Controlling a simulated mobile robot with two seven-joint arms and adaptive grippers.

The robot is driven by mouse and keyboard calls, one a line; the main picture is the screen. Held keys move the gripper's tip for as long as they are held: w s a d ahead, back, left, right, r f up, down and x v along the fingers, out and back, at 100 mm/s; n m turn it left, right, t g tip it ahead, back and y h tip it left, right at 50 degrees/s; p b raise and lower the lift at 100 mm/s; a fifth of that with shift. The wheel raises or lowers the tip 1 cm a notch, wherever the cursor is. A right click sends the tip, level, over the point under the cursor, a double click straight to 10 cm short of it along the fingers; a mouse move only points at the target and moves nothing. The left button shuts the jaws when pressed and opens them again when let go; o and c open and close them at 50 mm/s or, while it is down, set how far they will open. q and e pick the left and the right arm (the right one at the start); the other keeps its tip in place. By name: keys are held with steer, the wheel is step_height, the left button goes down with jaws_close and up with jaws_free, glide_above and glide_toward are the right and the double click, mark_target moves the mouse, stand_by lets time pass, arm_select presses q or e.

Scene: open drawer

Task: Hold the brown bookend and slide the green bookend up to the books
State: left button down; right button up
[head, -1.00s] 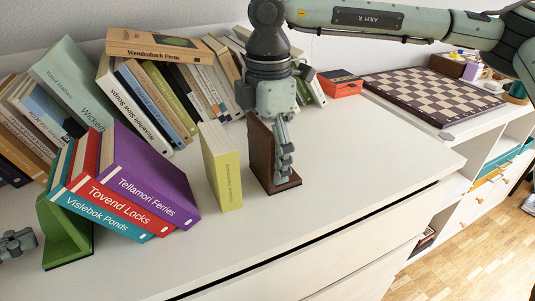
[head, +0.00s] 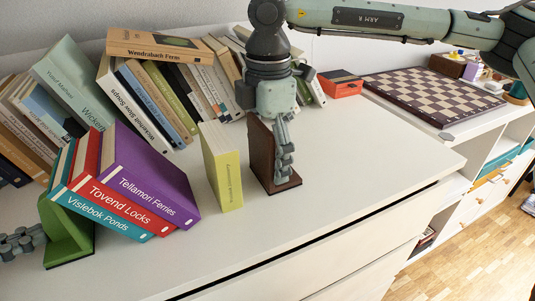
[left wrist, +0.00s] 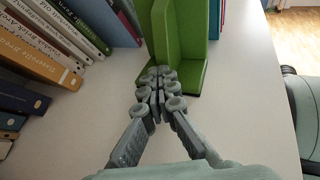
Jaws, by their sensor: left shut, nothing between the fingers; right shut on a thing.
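The green bookend (head: 68,236) stands at the left end of the leaning books. It also shows in the left wrist view (left wrist: 190,45). My left gripper (head: 38,238) is shut and empty, its fingertips at the green bookend's outer side; in the left wrist view the tips (left wrist: 158,72) are at its base, and I cannot tell if they touch. The teal (head: 105,219), red (head: 125,202) and purple (head: 150,183) books lean left against the green bookend. A yellow-green book (head: 224,170) stands upright, apart from them. My right gripper (head: 284,165) is shut on the brown bookend (head: 262,155).
A row of books (head: 150,100) stands behind along the wall, with one orange-brown book (head: 160,45) lying on top. A chessboard (head: 435,92) lies at the right. The white top (head: 350,170) is clear at the front and right.

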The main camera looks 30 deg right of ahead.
arm_select(q)
steer(key=shift+w+d, duration=0.2)
steer(key=shift+d, duration=7.45)
arm_select(e)
steer(key=shift+s+f, duration=0.25)
steer(key=shift+f, duration=0.15)
arm_select(q)
steer(key=shift+a+r, duration=0.5)
steer(key=shift+a, duration=0.35)
steer(key=shift+a+r, duration=0.45)
steer(key=shift+a, duration=0.45)
steer(key=shift+a+r, duration=0.5)
steer(key=shift+a, duration=0.35)
steer(key=shift+v, duration=4.1)
steer(key=shift+s, duration=0.15)
arm_select(e)
steer(key=o, duration=1.5)
steer(key=shift+d, duration=0.1)
arm_select(q)
steer(key=shift+d, duration=0.1)
arm_select(e)
steer(key=o, duration=0.3)
steer(key=shift+w, duration=0.2)
